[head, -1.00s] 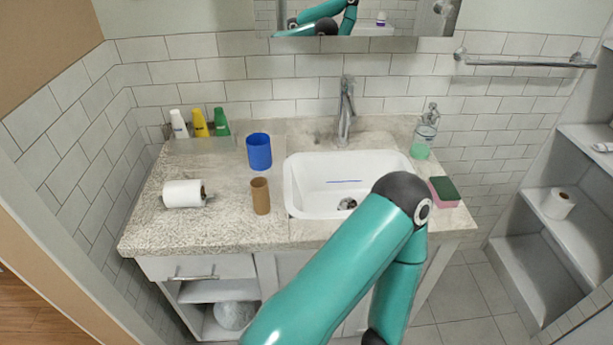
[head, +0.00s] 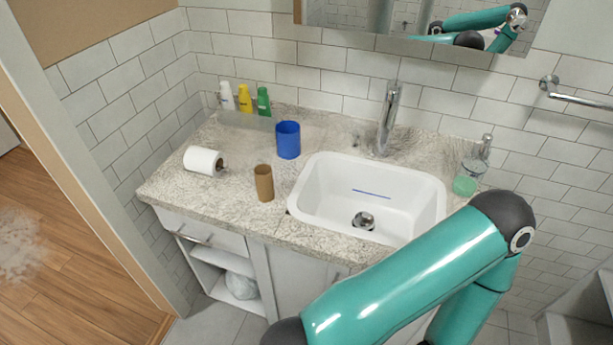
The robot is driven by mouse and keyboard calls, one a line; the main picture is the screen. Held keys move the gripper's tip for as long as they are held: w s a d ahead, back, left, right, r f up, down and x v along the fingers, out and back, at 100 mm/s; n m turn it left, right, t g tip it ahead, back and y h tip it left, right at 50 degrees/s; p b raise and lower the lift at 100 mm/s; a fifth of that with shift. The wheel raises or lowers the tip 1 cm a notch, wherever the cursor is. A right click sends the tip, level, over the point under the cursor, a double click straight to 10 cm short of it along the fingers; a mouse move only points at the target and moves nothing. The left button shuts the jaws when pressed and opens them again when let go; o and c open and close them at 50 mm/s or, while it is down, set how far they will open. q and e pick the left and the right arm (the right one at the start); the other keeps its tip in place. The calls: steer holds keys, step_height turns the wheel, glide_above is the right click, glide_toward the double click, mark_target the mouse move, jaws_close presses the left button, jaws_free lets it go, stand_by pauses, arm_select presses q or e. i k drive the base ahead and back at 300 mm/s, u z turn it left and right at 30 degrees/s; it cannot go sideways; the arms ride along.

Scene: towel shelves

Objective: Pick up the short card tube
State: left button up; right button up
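The short card tube (head: 264,183) is brown and stands upright on the stone counter (head: 222,203), left of the sink and in front of a blue cup (head: 288,140). Nothing covers it in the head view. My teal arm crosses the lower right of the picture, to the right of the tube. Neither of my grippers shows directly in the head view, so I cannot see how they stand.
A toilet roll (head: 203,161) lies left of the tube. Several bottles (head: 245,98) stand at the back left. The white sink (head: 330,190) holds a thin blue object (head: 371,193). A tap (head: 388,118) and soap dispenser (head: 469,175) stand beyond. Counter around the tube is clear.

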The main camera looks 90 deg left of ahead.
mark_target(263, 172)
steer(key=z, duration=1.05)
steer(key=i, duration=0.15)
steer(key=u, duration=3.1)
steer(key=i, duration=0.15)
steer(key=u, duration=1.6)
steer(key=k, duration=0.5)
steer(key=u, duration=0.3)
steer(key=i, duration=0.5)
steer(key=z, duration=0.2)
steer(key=k, duration=0.45)
steer(key=u, duration=0.35)
steer(key=i, duration=0.15)
steer(key=z, duration=0.15)
